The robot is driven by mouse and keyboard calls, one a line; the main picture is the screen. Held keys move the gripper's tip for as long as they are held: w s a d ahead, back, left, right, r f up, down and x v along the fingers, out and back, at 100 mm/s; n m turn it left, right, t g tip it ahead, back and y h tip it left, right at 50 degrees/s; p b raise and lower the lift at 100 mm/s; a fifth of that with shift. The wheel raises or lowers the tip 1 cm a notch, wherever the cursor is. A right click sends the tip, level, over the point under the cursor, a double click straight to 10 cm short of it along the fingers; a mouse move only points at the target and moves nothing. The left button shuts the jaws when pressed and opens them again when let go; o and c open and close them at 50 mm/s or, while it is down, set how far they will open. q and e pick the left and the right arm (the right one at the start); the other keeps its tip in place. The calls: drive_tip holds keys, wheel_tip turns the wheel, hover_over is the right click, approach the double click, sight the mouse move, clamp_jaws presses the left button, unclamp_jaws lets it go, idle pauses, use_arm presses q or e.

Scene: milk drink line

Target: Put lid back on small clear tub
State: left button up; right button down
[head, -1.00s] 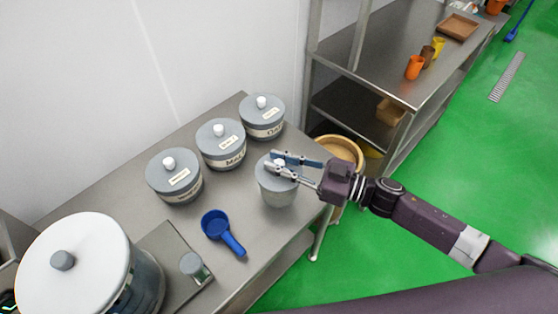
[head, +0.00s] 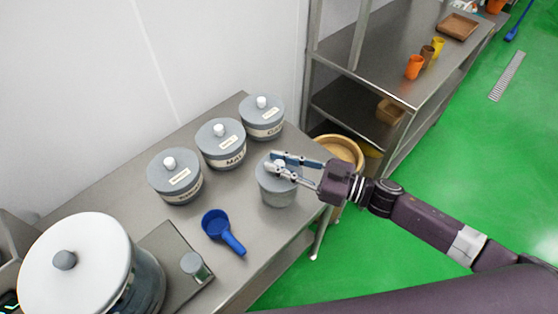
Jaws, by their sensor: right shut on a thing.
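The small clear tub (head: 279,198) stands near the right edge of the metal table. Its grey lid (head: 268,182) is at the tub's mouth, with its white knob between my right fingers. I cannot tell whether the lid rests fully on the rim or sits slightly above it. My right gripper (head: 277,163) reaches in from the right and is shut on the lid by its knob. The fingers hide part of the lid top. My left gripper is not in view.
Several labelled tubs with grey lids, such as the nearest (head: 175,182), stand along the wall. A blue scoop (head: 223,231) lies in front. A large white-lidded container (head: 97,262) fills the lower left. A shelf unit (head: 385,65) stands behind the table's right end.

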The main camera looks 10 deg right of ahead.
idle(0.7)
drive_tip(key=c, duration=1.2)
unclamp_jaws()
drive_tip(key=shift+c, duration=0.2)
drive_tip(key=shift+r+p, duration=3.5)
drive_tip(key=shift+p, duration=0.15)
drive_tip(key=shift+c, duration=0.3)
clamp_jaws()
